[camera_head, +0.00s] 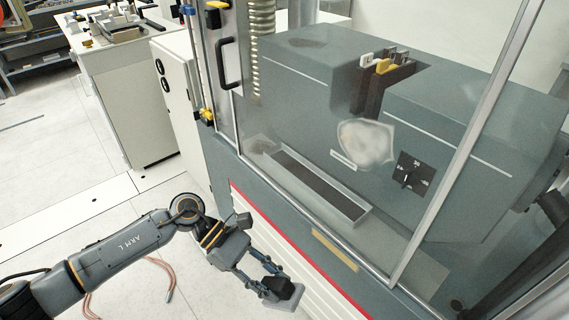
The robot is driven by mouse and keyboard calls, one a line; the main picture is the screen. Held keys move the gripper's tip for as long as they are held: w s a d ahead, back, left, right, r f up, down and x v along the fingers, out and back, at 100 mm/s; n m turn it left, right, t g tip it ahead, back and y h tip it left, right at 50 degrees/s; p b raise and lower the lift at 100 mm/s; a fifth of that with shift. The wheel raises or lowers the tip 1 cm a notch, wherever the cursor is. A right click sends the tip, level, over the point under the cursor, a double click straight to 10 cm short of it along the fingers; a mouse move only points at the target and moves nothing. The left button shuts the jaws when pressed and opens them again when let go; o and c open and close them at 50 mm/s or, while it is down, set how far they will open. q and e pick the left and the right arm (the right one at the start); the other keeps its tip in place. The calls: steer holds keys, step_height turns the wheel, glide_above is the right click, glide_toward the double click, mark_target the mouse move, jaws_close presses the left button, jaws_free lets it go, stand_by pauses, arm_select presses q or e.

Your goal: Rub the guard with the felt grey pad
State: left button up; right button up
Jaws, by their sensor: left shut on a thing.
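The guard (300,110) is a clear panel in a metal frame at the front of the grey machine. A pale, cloudy smudge (367,144) shows at its middle right. My left gripper (279,283) is in front of the machine's lower front, below the guard and apart from it. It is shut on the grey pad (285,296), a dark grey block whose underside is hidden. My right gripper is not in view.
A dark handle (228,63) sits on the frame at the guard's left. A grey tray (318,187) and a dial plate (413,175) show behind the panel. A white bench (120,60) stands at the back left. Floor at the left is mostly clear, with reddish cables (160,272) near my arm.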

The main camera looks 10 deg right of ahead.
arm_select(q)
steer(key=w+d+r+n+t+h, duration=0.4)
steer(key=d+r+n+t+h, duration=0.2)
steer(key=r+n+t+h, duration=0.3)
steer(key=w+a+r+n+t, duration=0.2)
steer(key=w+r+n+t, duration=0.25)
steer(key=r+t, duration=0.75)
steer(key=w+d+r+g, duration=0.1)
steer(key=w+d+g, duration=0.1)
steer(key=w+d, duration=0.2)
steer(key=shift+d+r, duration=0.25)
steer(key=shift+d, duration=0.2)
steer(key=shift+w+d+b, duration=0.4)
steer(key=shift+w+d, duration=0.15)
steer(key=shift+d, duration=0.25)
